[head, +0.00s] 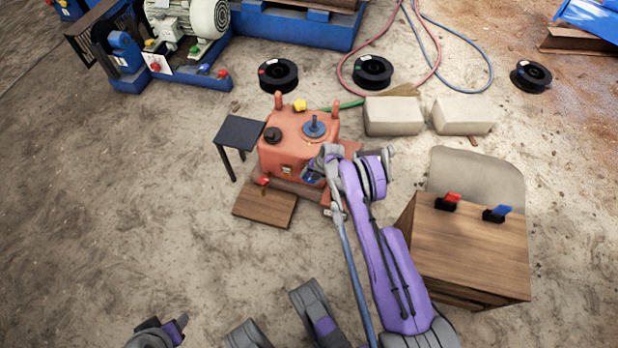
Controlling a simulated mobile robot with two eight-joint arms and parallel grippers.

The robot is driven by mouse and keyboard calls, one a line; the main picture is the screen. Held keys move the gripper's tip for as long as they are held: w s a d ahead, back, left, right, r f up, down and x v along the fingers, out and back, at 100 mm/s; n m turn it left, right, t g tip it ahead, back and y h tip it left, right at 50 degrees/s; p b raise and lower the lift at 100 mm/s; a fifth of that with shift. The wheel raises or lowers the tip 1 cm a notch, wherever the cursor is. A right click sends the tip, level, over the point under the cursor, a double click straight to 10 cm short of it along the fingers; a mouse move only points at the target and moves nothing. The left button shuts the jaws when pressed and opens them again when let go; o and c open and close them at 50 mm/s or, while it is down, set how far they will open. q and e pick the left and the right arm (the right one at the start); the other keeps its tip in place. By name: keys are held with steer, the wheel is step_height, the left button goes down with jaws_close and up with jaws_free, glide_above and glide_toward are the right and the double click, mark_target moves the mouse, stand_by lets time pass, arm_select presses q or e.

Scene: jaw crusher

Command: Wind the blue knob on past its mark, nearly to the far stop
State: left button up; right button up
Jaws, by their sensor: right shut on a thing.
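The orange-red machine box (274,155) stands in the middle of the head view. A blue knob (308,175) shows in small part at the lower right of its front face, mostly hidden by my right gripper. My right gripper (313,173) is shut on this knob, with its purple arm reaching up from the lower right. The knob's mark and stop cannot be made out. A blue disc with an upright post (314,127) sits on top of the box, apart from the gripper. Part of my left arm (160,334) shows at the bottom left; its jaws cannot be made out.
A small dark table (240,132) stands left of the box, and a wooden board (264,206) lies in front. A wooden crate (475,240) with red and blue clips stands at the right. Pale blocks (393,116), black spools (278,75) and hoses lie behind. The left floor is clear.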

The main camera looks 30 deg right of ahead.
steer(key=shift+s+d+t+y, duration=0.1)
steer(key=shift+t+y, duration=0.5)
steer(key=shift+t, duration=0.1)
steer(key=o, duration=1.3)
steer(key=shift+o, duration=0.2)
steer(key=p+v, duration=0.2)
steer(key=v, duration=0.8)
steer(key=shift+s+d+r+p, duration=0.2)
steer(key=shift+s+r+p, duration=0.05)
steer(key=shift+p, duration=0.05)
